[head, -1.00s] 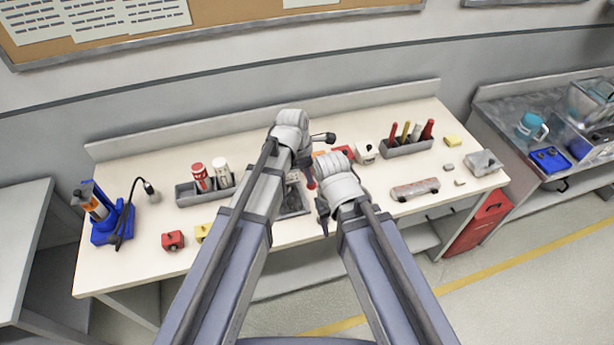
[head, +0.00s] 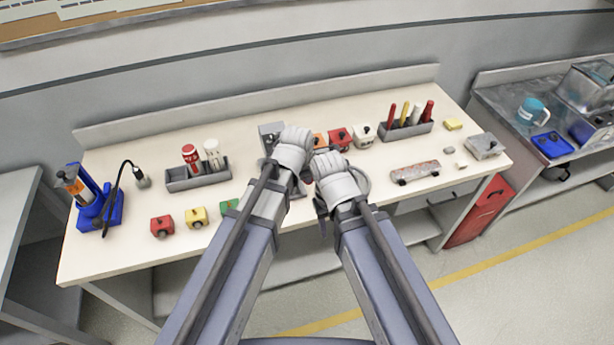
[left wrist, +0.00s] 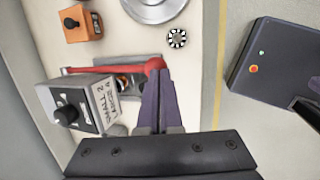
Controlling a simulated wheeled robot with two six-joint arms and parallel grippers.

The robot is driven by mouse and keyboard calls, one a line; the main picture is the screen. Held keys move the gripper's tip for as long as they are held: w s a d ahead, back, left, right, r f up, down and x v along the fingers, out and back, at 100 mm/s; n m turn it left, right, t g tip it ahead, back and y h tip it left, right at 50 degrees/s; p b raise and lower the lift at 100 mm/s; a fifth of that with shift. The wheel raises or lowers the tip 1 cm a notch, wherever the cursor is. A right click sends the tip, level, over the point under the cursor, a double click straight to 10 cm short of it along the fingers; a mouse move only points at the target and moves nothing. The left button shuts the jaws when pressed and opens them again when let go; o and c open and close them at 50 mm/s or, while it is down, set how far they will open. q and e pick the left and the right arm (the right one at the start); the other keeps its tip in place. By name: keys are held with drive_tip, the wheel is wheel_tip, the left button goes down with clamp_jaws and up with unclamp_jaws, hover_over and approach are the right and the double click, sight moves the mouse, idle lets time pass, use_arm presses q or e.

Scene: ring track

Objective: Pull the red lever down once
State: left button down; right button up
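In the left wrist view a red lever (left wrist: 105,69) with a round red knob lies across a grey base beside a labelled box (left wrist: 88,103). My left gripper (left wrist: 158,80) has its two dark fingers together, with the tips at the red knob and covering part of it. I cannot tell whether they touch it. In the head view the lever is hidden behind my left wrist; part of a grey box (head: 268,133) shows beside it. My right wrist is beside the left one in the head view, but its fingers are hidden.
Red (head: 162,227), yellow (head: 196,217) and green blocks stand along the bench's front left. An orange block (left wrist: 82,23) and a round metal dish (left wrist: 155,7) are near the lever. A marker tray (head: 405,130) stands at back right.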

use_arm(q)
drive_tip(key=f+b, duration=0.3)
drive_tip(key=f, duration=0.1)
drive_tip(key=shift+s+d, duration=0.1)
drive_tip(key=shift+s, duration=0.25)
use_arm(e)
drive_tip(key=f, duration=0.4)
drive_tip(key=shift+s, duration=0.4)
drive_tip(key=shift+f, duration=0.1)
